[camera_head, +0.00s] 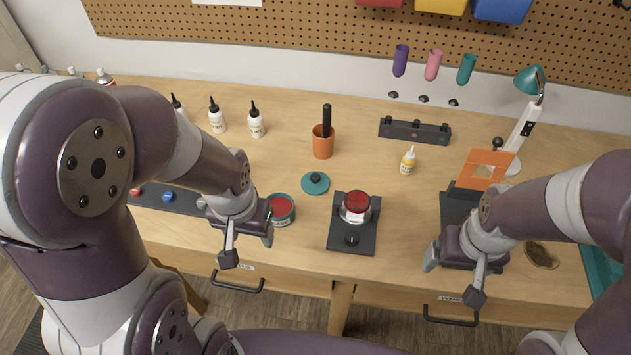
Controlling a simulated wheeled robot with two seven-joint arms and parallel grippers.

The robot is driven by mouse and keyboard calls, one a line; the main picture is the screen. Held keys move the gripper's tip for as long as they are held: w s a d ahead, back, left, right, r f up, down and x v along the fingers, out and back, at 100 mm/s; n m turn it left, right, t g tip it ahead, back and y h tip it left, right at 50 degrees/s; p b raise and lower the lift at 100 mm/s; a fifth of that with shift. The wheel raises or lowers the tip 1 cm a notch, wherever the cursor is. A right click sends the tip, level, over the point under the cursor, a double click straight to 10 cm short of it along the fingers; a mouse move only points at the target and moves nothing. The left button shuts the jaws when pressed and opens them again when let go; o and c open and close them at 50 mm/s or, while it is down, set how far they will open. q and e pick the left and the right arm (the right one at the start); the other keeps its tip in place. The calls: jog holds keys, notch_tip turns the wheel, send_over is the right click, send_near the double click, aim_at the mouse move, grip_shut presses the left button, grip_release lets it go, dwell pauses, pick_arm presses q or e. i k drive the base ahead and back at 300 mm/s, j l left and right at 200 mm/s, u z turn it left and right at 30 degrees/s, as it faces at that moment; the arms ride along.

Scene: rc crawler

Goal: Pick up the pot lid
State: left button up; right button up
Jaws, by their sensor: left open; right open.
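The pot lid (316,184) is a small teal disc with a dark knob, lying flat on the workbench near the middle. A teal pot (290,217) with red contents stands uncovered just to its lower left. My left gripper (248,247) is open and empty near the bench's front edge, below and left of the pot and apart from the lid. My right gripper (453,277) is open and empty near the front edge, well right of the lid.
A black stand (364,243) holding a red-filled vessel (356,204) is right of the lid. Behind the lid stands an orange cup (323,147) with a dark handle in it. White bottles (256,124) are at back left. An orange frame (481,170) stands at right.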

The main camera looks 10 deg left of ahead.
aim_at(313, 183)
jog(key=j+z, duration=0.2)
jog(key=z, duration=0.15)
jog(key=j+z, duration=0.2)
jog(key=z, duration=0.15)
jog(key=j+z, duration=0.2)
jog(key=z, duration=0.15)
jog(key=i+j, duration=0.05)
